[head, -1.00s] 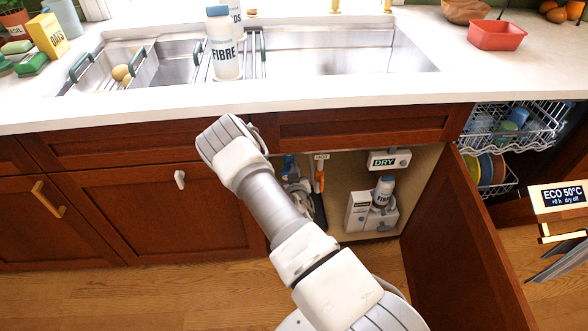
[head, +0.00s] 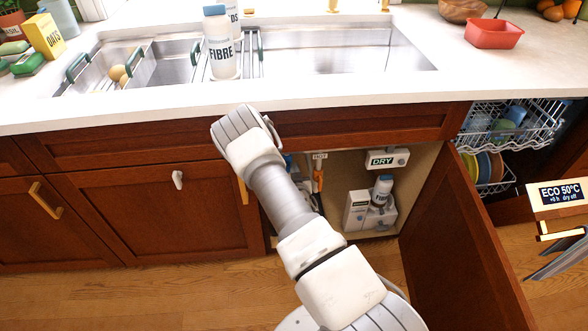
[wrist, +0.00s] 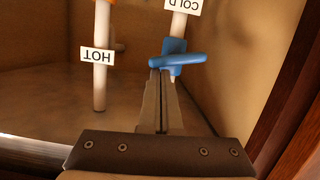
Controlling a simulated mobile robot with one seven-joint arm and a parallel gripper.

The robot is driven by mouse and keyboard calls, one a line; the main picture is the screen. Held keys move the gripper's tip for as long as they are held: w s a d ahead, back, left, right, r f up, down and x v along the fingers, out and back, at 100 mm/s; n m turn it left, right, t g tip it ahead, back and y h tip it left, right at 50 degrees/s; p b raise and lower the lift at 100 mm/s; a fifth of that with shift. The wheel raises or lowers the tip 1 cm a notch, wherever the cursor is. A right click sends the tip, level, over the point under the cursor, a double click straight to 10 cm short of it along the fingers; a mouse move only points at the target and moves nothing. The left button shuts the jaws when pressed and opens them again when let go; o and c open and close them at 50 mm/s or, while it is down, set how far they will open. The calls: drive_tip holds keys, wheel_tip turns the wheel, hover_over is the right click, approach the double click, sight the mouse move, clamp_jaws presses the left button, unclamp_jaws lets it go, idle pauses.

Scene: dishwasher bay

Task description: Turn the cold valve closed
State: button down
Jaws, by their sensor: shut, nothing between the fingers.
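The cold valve's blue handle (wrist: 178,61) sits on the pipe marked COLD in the wrist view, and lies nearly crosswise to that pipe. The label appears upside down there. My gripper (wrist: 160,76) is shut and empty, with its fingertips at the near left part of the blue handle. They overlap it in the picture; I cannot tell whether they touch. In the head view my arm hides my gripper and most of the cold valve.
The pipe marked HOT (wrist: 99,85) stands left of my fingers in the wrist view; its orange valve (head: 318,178) shows in the head view. A cabinet wall is close on the wrist view's right. The open cabinet door (head: 460,230) and a DRY box (head: 388,159) are right of my arm.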

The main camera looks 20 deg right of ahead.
drive_tip(key=shift+d+f+m, duration=0.1)
drive_tip(key=shift+d+m, duration=0.05)
drive_tip(key=shift+m, duration=0.25)
idle(2.1)
drive_tip(key=shift+s, duration=0.1)
idle(0.4)
